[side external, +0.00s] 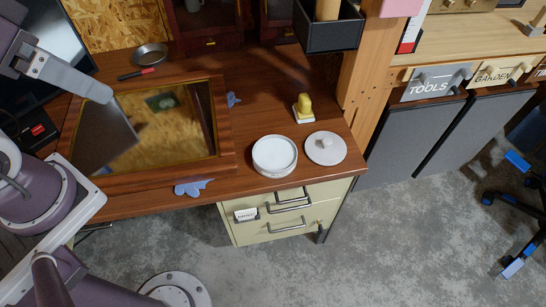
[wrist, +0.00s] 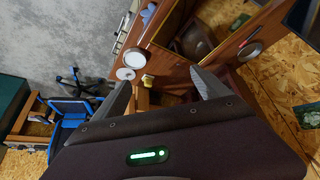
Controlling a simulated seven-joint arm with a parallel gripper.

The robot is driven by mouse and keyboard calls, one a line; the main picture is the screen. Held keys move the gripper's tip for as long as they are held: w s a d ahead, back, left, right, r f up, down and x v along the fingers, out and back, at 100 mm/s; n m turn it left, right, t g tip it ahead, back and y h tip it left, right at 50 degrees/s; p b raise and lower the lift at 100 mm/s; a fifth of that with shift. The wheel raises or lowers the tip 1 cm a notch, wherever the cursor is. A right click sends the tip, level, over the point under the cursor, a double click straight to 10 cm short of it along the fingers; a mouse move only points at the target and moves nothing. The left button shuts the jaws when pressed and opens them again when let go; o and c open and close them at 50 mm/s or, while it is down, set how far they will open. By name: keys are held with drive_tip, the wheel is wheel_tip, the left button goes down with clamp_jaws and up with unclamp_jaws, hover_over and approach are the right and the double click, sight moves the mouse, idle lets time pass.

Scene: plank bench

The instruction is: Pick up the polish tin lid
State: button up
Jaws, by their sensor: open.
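The polish tin lid (side external: 325,148) is a white round disc with a small knob on top. It lies flat near the right front corner of the wooden bench top, just right of the open round white tin (side external: 274,155) and apart from it. In the wrist view the lid (wrist: 125,73) is small and distant, below the tin (wrist: 136,58). My gripper (wrist: 160,78) is open and empty, its two fingers spread. In the side view a grey finger shows at upper left over the framed mirror, far from the lid.
A framed mirror (side external: 226,128) lies on the bench's left part. A yellow-handled block (side external: 303,108) stands behind the lid. Blue cloths (side external: 192,187), a metal dish (side external: 150,53) and a red-handled tool (side external: 137,73) lie around. A wooden post (side external: 369,75) and black box (side external: 329,32) stand behind right.

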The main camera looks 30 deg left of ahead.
drive_tip(key=shift+c, duration=0.5)
drive_tip(key=c, duration=0.6)
drive_tip(key=shift+c, duration=0.2)
